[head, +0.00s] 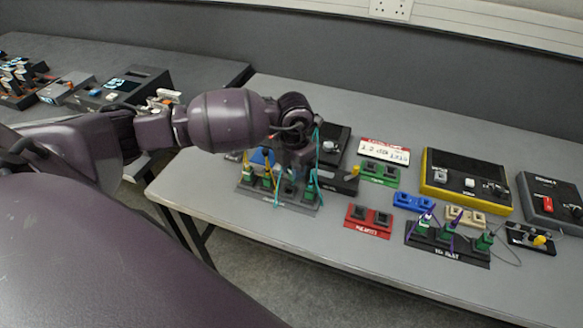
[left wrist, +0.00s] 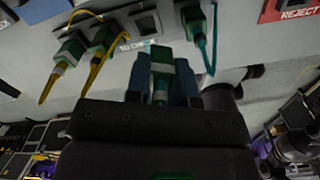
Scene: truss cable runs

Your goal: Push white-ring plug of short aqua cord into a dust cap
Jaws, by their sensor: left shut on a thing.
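My left gripper (head: 291,170) is over the dark rack (head: 247,192) marked TO CHECK. In the left wrist view the left gripper (left wrist: 162,84) is shut on a green plug (left wrist: 161,56) with a pale band and an aqua cord end. The held plug is at the rack's near side; I cannot tell whether it touches the rack. Another green plug (left wrist: 193,16) with an aqua cord (left wrist: 203,50) stands beside it. In the head view an aqua cord (head: 318,142) rises beside the gripper. I cannot pick out a dust cap for certain. My right gripper is not in view.
Green plugs with yellow cords (left wrist: 69,54) sit in the same rack. A red REJECT block (head: 369,232), a green block (head: 380,180), a blue block (head: 414,202) and a beige block (head: 466,217) stand to the right. A yellow-edged device (head: 466,205) is behind.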

